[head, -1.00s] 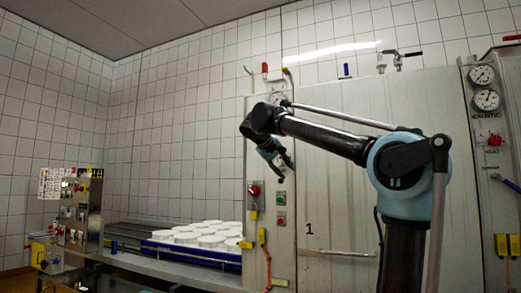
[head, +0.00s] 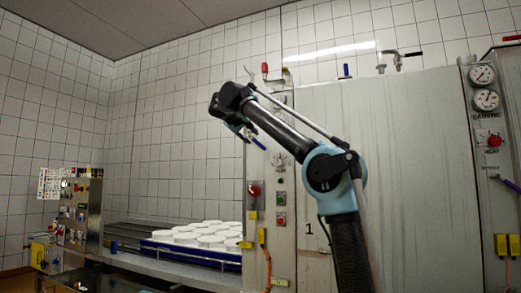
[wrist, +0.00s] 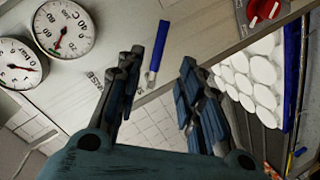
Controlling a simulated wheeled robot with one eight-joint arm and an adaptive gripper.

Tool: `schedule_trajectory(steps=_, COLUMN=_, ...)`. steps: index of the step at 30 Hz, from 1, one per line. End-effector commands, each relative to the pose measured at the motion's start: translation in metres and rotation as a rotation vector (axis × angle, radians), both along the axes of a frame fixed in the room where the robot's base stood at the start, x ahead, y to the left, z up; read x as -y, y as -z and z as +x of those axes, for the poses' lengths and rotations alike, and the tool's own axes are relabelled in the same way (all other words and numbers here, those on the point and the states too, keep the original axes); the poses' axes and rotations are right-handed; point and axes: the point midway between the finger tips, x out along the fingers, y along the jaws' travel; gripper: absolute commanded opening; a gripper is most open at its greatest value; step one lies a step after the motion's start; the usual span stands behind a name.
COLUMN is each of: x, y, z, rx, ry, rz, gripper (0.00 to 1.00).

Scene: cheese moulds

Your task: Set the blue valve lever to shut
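The blue valve lever (wrist: 160,44) shows in the wrist view as a straight blue handle on a short metal stem, near the upside-down label RINSE on the pale panel. It lies just beyond my gripper (wrist: 162,72), in the gap between the fingers as seen from the wrist. The fingers are spread and nothing is between their pads; I see no contact. In the head view the lever (head: 258,143) slants down to the right by the cabinet's left column, close to my gripper (head: 241,131). The valve body is partly hidden by my arm.
Dials (wrist: 62,27) sit beside the lever in the wrist view. White moulds (head: 205,235) stand on a conveyor at lower left. Another blue handle (head: 346,70) is atop the cabinet. Tiled wall and open air lie left.

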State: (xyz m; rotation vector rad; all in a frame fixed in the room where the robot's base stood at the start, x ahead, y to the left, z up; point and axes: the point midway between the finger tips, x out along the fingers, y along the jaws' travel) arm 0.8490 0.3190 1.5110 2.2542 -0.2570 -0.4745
Motion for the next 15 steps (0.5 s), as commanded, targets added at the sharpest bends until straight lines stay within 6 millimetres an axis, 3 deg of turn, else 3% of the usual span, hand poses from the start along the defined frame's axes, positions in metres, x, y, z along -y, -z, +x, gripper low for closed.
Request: schedule_trajectory(steps=15, x=0.031, y=0.023, z=0.083, rx=0.000, ry=0.002, rz=0.001, gripper=0.35)
